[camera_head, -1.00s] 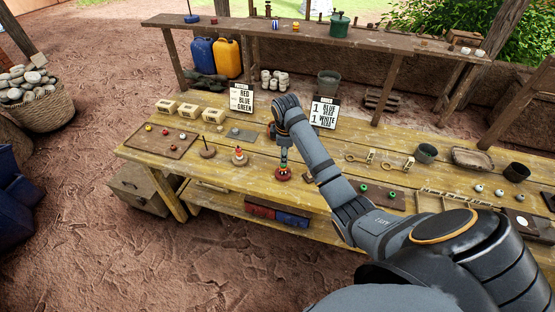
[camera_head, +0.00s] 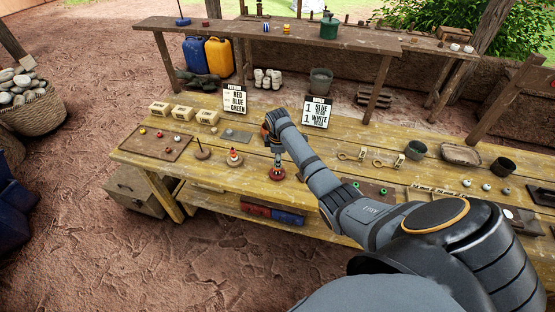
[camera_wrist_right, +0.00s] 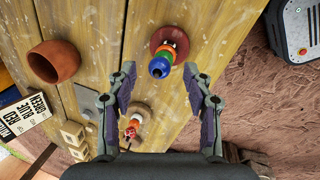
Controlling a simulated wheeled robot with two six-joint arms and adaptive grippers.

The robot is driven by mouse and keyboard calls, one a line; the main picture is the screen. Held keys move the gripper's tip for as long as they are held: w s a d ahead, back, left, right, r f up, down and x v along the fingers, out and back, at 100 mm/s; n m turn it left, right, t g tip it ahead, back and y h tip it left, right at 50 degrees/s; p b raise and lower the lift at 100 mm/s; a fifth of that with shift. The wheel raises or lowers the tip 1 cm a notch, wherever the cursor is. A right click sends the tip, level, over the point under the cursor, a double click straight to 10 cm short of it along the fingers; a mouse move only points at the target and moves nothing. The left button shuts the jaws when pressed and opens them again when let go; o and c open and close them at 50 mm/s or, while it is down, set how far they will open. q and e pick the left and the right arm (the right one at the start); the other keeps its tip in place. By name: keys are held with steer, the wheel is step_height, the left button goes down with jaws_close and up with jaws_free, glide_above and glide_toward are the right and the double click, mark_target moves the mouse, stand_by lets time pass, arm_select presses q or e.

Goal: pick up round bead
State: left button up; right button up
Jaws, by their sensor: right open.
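My right gripper (camera_wrist_right: 160,78) is open in the right wrist view. A blue round bead (camera_wrist_right: 159,67) shows between its fingertips, with a clear gap on either side. The blue bead is at the near end of a stack with green and orange-red beads on a peg stand with a dark red round base (camera_wrist_right: 168,40). In the head view my right gripper (camera_head: 277,164) is just above this stand's red base (camera_head: 277,175), hiding most of the stack. A second stand with red and white beads (camera_head: 234,158) is to its left. My left gripper is not in view.
A terracotta bowl (camera_wrist_right: 54,62) stands near the stand. A bare-peg stand (camera_head: 202,151) and a bead tray (camera_head: 140,148) are to the left. Two text signs (camera_head: 317,112) stand behind. Green beads (camera_head: 383,191) and pale beads (camera_head: 486,187) lie to the right.

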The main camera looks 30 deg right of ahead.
steer(key=shift+x, duration=0.75)
steer(key=c, duration=0.9)
steer(key=shift+r, duration=0.1)
steer(key=v, duration=0.3)
steer(key=w+b+v, duration=0.1)
steer(key=v, duration=0.2)
steer(key=d+b+v, duration=0.1)
steer(key=v, duration=0.2)
steer(key=shift+w+r, duration=0.3)
steer(key=shift+r, duration=0.3)
